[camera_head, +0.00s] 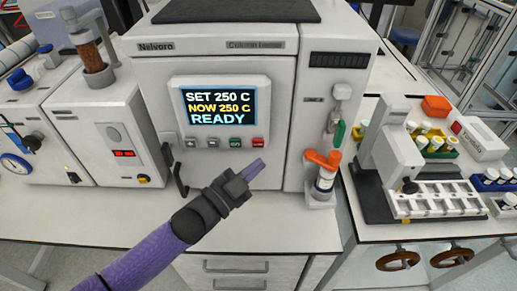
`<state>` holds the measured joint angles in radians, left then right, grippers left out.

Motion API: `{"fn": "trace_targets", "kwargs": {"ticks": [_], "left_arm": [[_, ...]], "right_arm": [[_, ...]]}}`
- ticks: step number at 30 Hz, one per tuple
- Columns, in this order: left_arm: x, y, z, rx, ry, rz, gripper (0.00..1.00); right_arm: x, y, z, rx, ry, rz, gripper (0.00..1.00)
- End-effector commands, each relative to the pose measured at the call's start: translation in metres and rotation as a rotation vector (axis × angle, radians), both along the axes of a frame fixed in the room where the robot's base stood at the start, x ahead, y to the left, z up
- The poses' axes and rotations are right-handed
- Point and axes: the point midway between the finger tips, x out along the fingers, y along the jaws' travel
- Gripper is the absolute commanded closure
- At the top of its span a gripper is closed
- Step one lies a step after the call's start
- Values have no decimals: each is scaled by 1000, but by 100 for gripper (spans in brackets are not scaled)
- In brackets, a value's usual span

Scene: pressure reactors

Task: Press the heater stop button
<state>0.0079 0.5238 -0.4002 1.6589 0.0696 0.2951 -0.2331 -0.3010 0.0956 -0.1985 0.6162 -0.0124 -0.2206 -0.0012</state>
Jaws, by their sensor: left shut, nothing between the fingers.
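The column heater (300,140) is a large white box in the middle of the bench. Its display (220,106) reads SET 250 C, NOW 250 C, READY. Below the display is a row of small buttons: dark ones at left, a green button (236,143) and a red button (257,142) at the right end. The labels on the buttons are too small to read. My right gripper is out of view.
A white instrument with a red readout (123,153) stands left of the heater. An orange-capped vial (325,170) stands at the heater's right front. An autosampler with a vial rack (436,198) is on the right bench. The bench front below the panel is clear.

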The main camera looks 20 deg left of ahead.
Motion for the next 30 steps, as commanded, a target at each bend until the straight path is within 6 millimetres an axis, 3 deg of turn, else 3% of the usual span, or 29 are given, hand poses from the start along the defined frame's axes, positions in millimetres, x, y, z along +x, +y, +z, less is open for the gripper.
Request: {"fn": "trace_targets", "kwargs": {"ticks": [9, 30], "left_arm": [[26, 8, -1, -1, 1, 0, 100], [26, 8, 0, -1, 1, 0, 100]], "right_arm": [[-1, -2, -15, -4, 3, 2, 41], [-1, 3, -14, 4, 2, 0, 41]]}}
